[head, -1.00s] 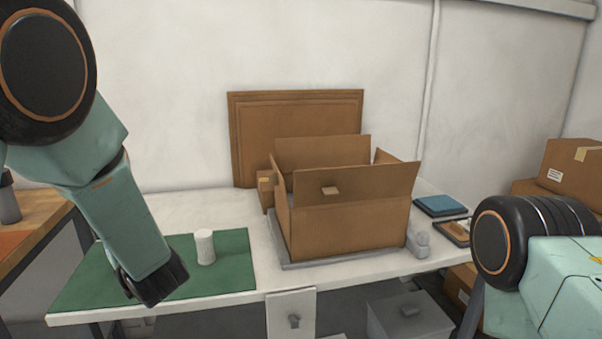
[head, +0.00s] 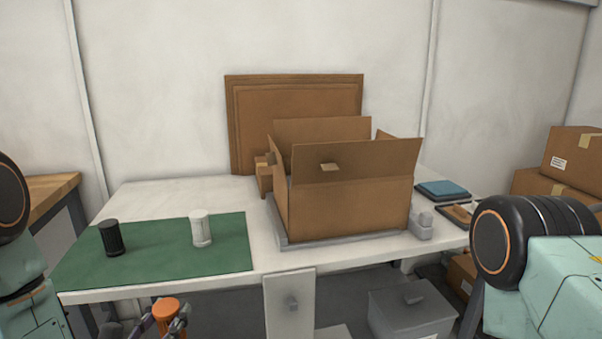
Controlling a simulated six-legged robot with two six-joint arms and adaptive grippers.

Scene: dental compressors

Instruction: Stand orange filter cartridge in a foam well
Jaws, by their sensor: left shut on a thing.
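The orange filter cartridge (head: 166,309) is at the bottom edge of the head view, in front of the table. My left gripper (head: 165,324) is shut on it; its dark fingers show on both sides, and the lower part is cut off by the frame. An open cardboard box (head: 350,205) stands on the table to the right. Its inside is hidden by the front wall and flaps, so no foam well shows. A white cartridge (head: 201,230) and a black cartridge (head: 111,238) stand upright on a green mat (head: 165,255). My right gripper is out of view.
The white table (head: 160,198) has bare room behind the mat. Flat cardboard (head: 250,105) leans on the wall behind the box. A small grey item (head: 421,226), a blue pad (head: 442,189) and a small tray (head: 458,214) lie right of the box.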

